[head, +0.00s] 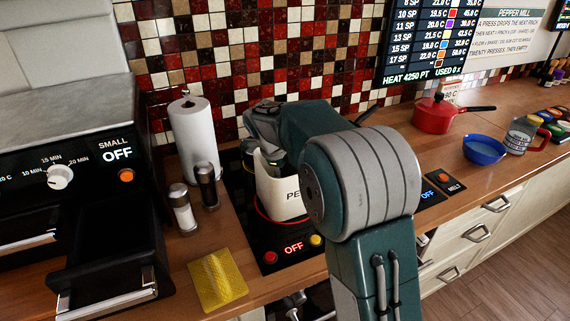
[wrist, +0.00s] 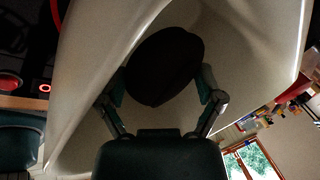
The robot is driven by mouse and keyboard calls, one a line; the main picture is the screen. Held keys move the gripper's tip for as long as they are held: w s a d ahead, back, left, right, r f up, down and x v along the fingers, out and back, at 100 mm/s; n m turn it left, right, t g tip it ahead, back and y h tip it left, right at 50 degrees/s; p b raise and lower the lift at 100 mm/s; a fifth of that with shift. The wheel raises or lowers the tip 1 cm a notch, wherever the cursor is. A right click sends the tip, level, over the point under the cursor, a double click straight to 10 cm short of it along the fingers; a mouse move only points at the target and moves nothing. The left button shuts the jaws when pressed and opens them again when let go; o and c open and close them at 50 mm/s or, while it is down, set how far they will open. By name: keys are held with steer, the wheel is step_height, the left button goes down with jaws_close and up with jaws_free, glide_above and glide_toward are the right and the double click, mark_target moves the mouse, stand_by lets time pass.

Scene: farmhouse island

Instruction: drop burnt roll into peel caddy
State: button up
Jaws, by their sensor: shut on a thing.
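The peel caddy (head: 279,196) is a cream, open-topped bin with "PE" lettering showing. It stands on the black hob in the head view, partly hidden by my arm. In the wrist view its pale inner walls (wrist: 85,70) surround my gripper (wrist: 163,92). My gripper is shut on the burnt roll (wrist: 165,65), a dark, rounded lump between the two fingers. The roll is inside the caddy's opening; its height above the bottom is unclear. In the head view the fingers and the roll are hidden by the caddy and my arm.
A paper towel roll (head: 193,136) and two mills (head: 207,186) stand left of the caddy. A yellow holder (head: 217,280) lies in front. An open black drawer (head: 110,260) juts out at left. A red pot (head: 433,115) and blue bowl (head: 484,150) stand at right.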

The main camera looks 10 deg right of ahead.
steer(key=shift+f, duration=0.25)
steer(key=shift+f, duration=0.75)
stand_by(0.5)
steer(key=o, duration=0.9)
step_height(320, 180, up, 9)
steer(key=shift+w+f, duration=0.1)
steer(key=shift+f, duration=0.05)
steer(key=shift+r, duration=0.6)
